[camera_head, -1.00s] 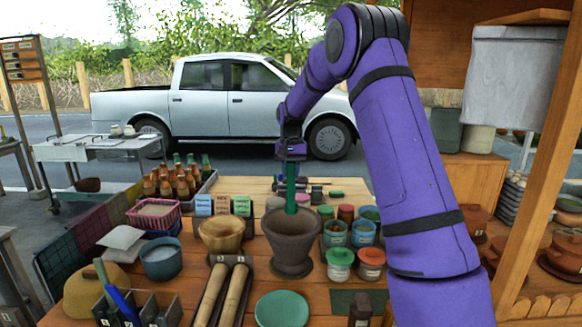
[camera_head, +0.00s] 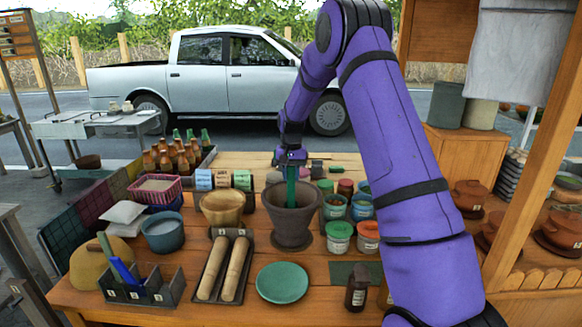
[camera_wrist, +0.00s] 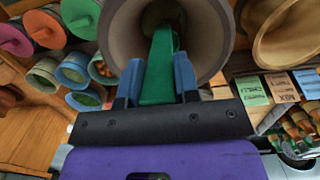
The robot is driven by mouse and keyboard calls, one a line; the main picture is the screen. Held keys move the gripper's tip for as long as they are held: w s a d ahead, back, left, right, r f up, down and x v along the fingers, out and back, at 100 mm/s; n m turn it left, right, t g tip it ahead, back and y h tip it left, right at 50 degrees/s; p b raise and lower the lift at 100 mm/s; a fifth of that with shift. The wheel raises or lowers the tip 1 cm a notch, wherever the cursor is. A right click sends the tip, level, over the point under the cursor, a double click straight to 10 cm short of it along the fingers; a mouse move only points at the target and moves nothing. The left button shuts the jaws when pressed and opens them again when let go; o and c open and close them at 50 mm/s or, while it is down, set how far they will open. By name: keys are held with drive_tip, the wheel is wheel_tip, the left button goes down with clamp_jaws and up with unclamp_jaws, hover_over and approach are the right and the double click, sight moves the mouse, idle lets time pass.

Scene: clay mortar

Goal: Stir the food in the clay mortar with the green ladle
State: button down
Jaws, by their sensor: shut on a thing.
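The clay mortar (camera_head: 291,222) stands upright on the wooden table on a round base. My gripper (camera_head: 291,160) is directly above the mortar, shut on the green ladle (camera_head: 291,185). The ladle points down, and its lower end is inside the mortar, hidden by the rim in the head view. In the wrist view the ladle (camera_wrist: 160,70) runs from between the blue fingertips (camera_wrist: 157,82) into the mortar's mouth (camera_wrist: 210,35). The mortar's bottom is dark there, and I cannot make out the food.
A wooden bowl (camera_head: 222,207) is close left of the mortar. Several jars (camera_head: 339,236) crowd its right side. A tray with two rolling pins (camera_head: 225,268) and a green plate (camera_head: 282,283) lie in front. Bottles (camera_head: 177,158) stand at the back left.

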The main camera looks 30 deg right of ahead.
sight(292, 188)
drive_tip(key=shift+f, duration=3)
drive_tip(key=shift+d, duration=0.1)
